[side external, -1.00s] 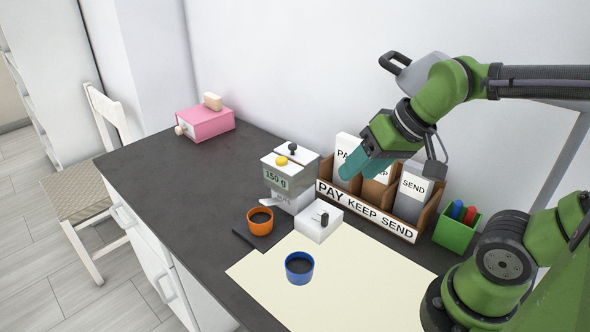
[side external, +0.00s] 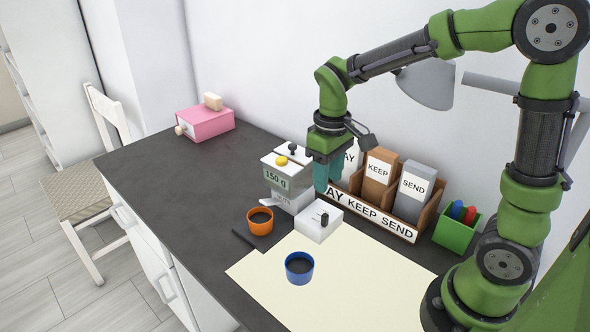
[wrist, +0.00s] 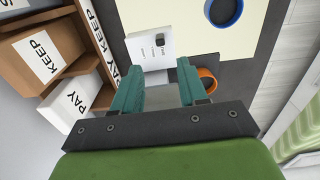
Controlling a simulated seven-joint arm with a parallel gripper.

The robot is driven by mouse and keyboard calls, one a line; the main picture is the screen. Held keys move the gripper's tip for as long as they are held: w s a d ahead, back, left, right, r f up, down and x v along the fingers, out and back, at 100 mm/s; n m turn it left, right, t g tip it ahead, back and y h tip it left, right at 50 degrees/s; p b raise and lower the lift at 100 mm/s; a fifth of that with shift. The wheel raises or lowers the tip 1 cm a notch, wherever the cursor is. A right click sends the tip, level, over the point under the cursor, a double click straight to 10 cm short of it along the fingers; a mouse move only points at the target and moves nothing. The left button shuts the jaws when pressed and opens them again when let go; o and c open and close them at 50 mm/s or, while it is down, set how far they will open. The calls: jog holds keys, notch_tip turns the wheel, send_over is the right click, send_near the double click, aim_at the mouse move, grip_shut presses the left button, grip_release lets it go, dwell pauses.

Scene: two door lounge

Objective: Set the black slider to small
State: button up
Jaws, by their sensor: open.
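A black slider (side external: 324,219) sticks up from the top of a low white box (side external: 317,230) on the dark counter. In the wrist view the black slider (wrist: 184,38) is at the right edge of the white box (wrist: 151,48); dark print on the box is too small to read. My gripper (side external: 325,186) points down, open and empty, above and behind the white box, beside the letter rack.
A white dispenser (side external: 278,172) with a yellow button, a black knob and a "150 g" display stands left of the box. An orange cup (side external: 260,221) and blue cup (side external: 299,267) are in front. The letter rack (side external: 388,222) and green pen holder (side external: 457,231) stand right.

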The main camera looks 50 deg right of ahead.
aim_at(325, 214)
notch_tip(325, 214, down, 11)
jog(key=shift+f, duration=0.15)
jog(key=shift+c, duration=0.4)
grip_shut()
